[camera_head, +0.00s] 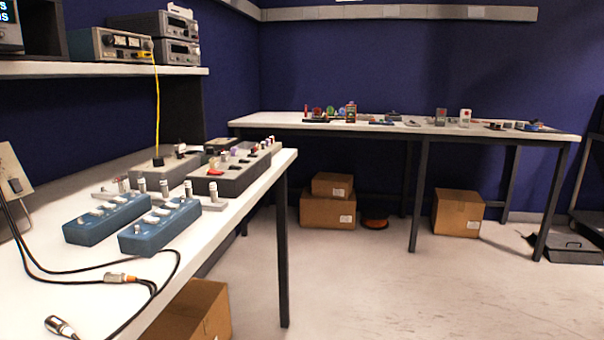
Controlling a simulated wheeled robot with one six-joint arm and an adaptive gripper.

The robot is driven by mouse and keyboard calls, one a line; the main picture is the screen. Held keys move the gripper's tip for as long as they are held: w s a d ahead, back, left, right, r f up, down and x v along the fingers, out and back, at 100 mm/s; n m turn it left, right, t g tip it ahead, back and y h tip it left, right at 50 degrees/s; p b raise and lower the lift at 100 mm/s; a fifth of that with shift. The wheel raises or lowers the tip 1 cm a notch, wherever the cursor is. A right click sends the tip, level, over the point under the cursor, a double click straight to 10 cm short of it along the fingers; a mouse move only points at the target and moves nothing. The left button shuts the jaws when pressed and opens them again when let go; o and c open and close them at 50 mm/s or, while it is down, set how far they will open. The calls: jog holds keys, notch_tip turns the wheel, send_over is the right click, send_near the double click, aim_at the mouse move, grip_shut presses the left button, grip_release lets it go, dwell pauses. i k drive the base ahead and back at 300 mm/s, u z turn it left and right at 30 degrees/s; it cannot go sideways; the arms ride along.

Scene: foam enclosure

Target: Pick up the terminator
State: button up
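I cannot tell for certain which piece is the terminator. Several small metal connector-like cylinders (164,188) stand in a row on the white left table (210,232), behind two blue boxes. Another metal cable end (60,326) lies at the lower left. A dark grey block (232,178) holds several small parts with coloured tops. My gripper is not in view.
Two blue boxes (158,228) with white parts stand on the left table. A shelf (130,69) with instruments hangs above. A back table (400,126) carries many small items. Cardboard boxes (328,211) stand below it.

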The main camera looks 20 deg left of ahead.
aim_at(187, 184)
jog(key=z, duration=0.15)
jog(key=k, duration=1.15)
jog(key=u, duration=1.25)
jog(key=i, duration=0.9)
jog(key=u, duration=0.05)
